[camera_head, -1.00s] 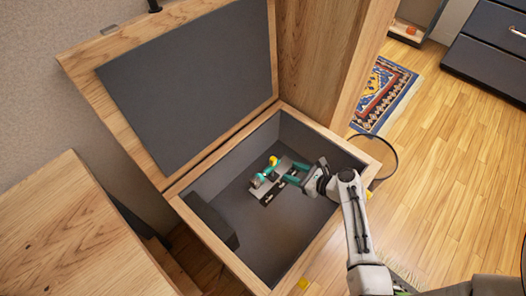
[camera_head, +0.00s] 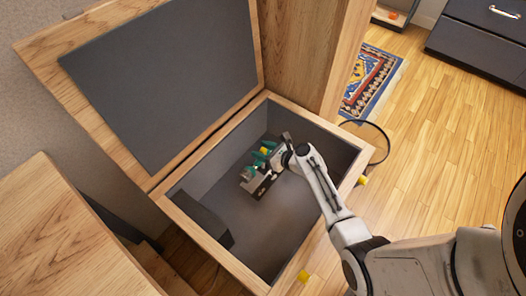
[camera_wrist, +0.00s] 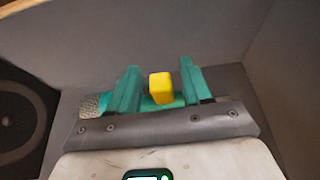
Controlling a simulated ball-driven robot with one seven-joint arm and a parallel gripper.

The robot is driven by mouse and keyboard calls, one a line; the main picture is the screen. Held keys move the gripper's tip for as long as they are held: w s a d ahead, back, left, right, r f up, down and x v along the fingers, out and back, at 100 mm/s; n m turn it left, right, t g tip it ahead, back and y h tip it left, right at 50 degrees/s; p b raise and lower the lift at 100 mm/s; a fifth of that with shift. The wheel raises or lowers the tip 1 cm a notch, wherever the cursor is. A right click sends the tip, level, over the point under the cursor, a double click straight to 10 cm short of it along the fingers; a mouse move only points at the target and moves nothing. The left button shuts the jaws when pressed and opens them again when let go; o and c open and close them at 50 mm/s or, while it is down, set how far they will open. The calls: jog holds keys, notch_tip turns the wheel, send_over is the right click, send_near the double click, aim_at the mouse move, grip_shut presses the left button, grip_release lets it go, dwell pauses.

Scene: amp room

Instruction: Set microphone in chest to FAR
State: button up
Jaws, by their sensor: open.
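The wooden chest (camera_head: 183,205) stands open with its lid leaning back. The teal microphone (camera_head: 247,173) lies inside on the dark floor. In the wrist view the microphone (camera_wrist: 165,102) lies crosswise, partly hidden behind my fingers and mounting plate, with its grey mesh head (camera_wrist: 90,103) at the left. A yellow block (camera_wrist: 160,88) stands up at the microphone's body, between my two teal fingers; it also shows in the head view (camera_head: 264,150). My gripper (camera_wrist: 160,76) is open, one finger either side of the yellow block with gaps. No switch marking is legible.
A dark speaker-like box (camera_head: 203,219) with a round front sits at the chest's left end. Chest walls surround my gripper closely. A wooden cabinet (camera_head: 78,235) stands at left, a tall wooden panel (camera_head: 305,55) behind.

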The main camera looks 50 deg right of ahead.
grip_shut()
dwell(0.5)
